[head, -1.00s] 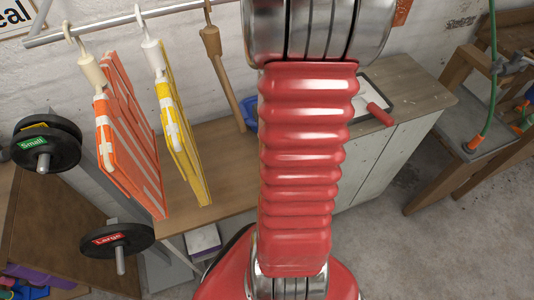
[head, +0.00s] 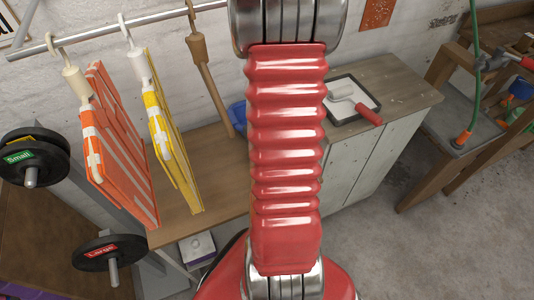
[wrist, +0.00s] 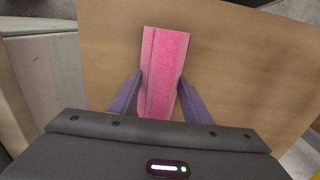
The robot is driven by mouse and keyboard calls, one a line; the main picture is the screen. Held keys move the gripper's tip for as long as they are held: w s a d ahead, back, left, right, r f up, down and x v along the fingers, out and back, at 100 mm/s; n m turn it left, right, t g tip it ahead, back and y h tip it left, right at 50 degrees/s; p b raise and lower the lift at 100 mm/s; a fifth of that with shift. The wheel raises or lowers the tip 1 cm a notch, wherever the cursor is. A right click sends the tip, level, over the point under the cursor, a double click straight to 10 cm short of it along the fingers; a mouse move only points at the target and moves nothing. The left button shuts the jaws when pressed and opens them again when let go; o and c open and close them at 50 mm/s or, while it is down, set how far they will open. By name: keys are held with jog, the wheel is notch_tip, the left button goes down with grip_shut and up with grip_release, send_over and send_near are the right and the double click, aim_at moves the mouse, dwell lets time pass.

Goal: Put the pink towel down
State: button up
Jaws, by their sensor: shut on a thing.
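The pink towel (wrist: 165,62) shows in the wrist view as a folded strip. My gripper (wrist: 160,82) is shut on it, one purple finger on each side. The towel's far end extends beyond the fingertips, and its near end is hidden behind the gripper body. A brown wooden surface (wrist: 235,60) fills the view behind the towel; I cannot tell whether the towel touches it. In the head view my red arm hides the gripper and the towel.
In the head view, orange (head: 118,150) and yellow (head: 172,140) striped things hang from a metal rail (head: 100,31) at left. Weight plates (head: 108,250) stand at lower left. Concrete floor (head: 390,245) is clear at right.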

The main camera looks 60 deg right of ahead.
jog(key=o, duration=1.3)
jog(key=shift+o, duration=0.2)
jog(key=shift+r, duration=0.15)
notch_tip(320, 180, up, 12)
jog(key=shift+f, duration=0.15)
jog(key=shift+s, duration=0.1)
dwell(0.4)
